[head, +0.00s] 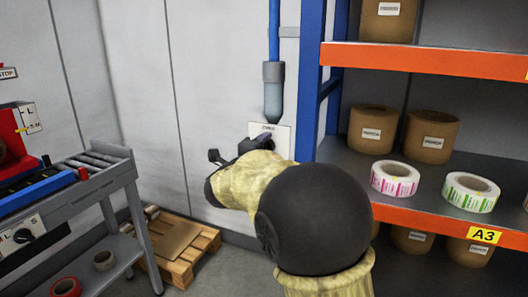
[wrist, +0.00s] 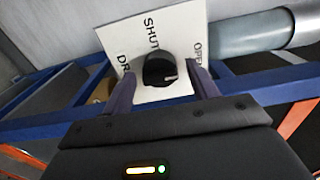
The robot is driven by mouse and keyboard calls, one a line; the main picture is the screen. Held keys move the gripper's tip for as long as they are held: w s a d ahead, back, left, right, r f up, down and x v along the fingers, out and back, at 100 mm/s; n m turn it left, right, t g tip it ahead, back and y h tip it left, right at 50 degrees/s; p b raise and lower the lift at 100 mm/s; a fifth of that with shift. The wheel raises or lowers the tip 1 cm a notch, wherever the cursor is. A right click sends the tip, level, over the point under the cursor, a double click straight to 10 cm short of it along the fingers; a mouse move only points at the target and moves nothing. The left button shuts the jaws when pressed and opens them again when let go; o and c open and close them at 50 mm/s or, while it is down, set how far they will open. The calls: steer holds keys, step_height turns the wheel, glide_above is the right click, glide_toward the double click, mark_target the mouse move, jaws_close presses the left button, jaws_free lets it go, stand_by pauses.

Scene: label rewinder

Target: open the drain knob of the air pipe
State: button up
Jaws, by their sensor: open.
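The drain knob (wrist: 160,69) is a round black knob with a white mark on its right side in the wrist view. It sits on a white plate (wrist: 182,22) lettered SHUT, OPEN and a partly hidden word beginning DR. The mark points right, below the word OPEN. My gripper (wrist: 160,76) is open, its two dark fingers on either side of the knob; I cannot tell whether they touch it. In the head view the plate (head: 282,132) is on the wall below the air pipe (head: 273,90); my arm hides the knob there.
A blue-posted shelf (head: 440,62) with orange beams, brown rolls and label rolls stands close on the right. A grey roller table (head: 100,165) is at left. A wooden pallet (head: 183,250) lies on the floor by the wall.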

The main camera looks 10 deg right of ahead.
steer(key=p+v, duration=0.1)
steer(key=v, duration=1.6)
steer(key=shift+s+a, duration=0.15)
